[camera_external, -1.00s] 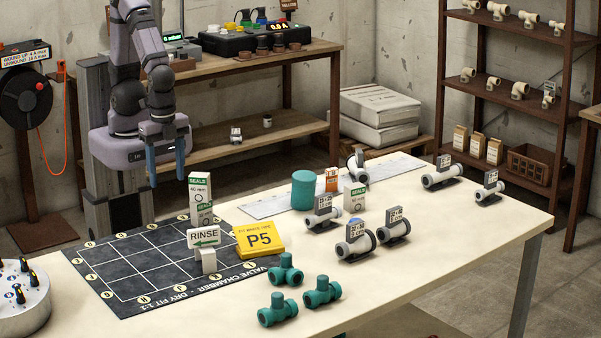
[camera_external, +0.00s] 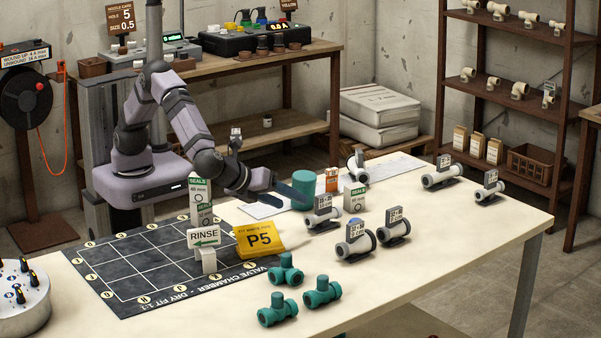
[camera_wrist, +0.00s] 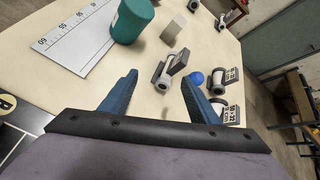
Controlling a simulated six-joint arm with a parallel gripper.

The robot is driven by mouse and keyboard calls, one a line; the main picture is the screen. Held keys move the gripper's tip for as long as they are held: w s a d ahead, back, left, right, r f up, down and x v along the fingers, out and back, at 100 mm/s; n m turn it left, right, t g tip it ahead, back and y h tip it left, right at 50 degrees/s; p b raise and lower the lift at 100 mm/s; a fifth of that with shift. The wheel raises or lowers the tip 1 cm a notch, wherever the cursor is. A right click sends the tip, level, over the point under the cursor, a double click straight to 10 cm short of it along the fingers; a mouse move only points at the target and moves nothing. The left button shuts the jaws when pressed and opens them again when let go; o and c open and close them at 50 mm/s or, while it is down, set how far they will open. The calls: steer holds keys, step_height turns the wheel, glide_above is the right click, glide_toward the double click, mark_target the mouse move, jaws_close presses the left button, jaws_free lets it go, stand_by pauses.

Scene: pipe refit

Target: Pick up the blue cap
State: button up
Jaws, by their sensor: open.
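The blue cap (camera_wrist: 196,78) is a small rounded blue thing at right of centre in the wrist view, beside a grey-white pipe fitting (camera_wrist: 217,82). In the outside view only a sliver of the cap (camera_external: 355,221) shows, behind or against the tagged fitting (camera_external: 354,248); the rest is hidden. My gripper (camera_external: 300,196) is above the table near the teal cylinder (camera_external: 303,181), left of the cap and apart from it. In the wrist view its two blue fingers (camera_wrist: 159,78) are spread with nothing held between them.
Other tagged fittings (camera_external: 322,220) stand close to the cap. Seal boxes (camera_external: 356,201), a yellow P5 block (camera_external: 259,239) and a RINSE sign (camera_external: 204,238) stand nearby. Several teal tees (camera_external: 322,292) lie at the front. The table's right front is bare.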

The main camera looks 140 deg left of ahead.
steer(key=w+m+b, duration=0.1)
steer(key=w, duration=0.1)
steer(key=w+f+m+t+y+b, duration=0.1)
steer(key=w, duration=0.2)
steer(key=w+f+m+t+y+b, duration=0.1)
steer(key=w+b, duration=0.1)
steer(key=w, duration=0.1)
steer(key=shift+a+f, duration=0.1)
steer(key=shift+a, duration=0.2)
steer(key=shift+w+m+y, duration=0.3)
steer(key=shift+w, duration=0.1)
steer(key=shift+r+p+x, duration=0.2)
steer(key=shift+p+x, duration=0.5)
steer(key=shift+x, duration=5.25)
steer(key=shift+a, duration=0.1)
steer(key=c, duration=1.1)
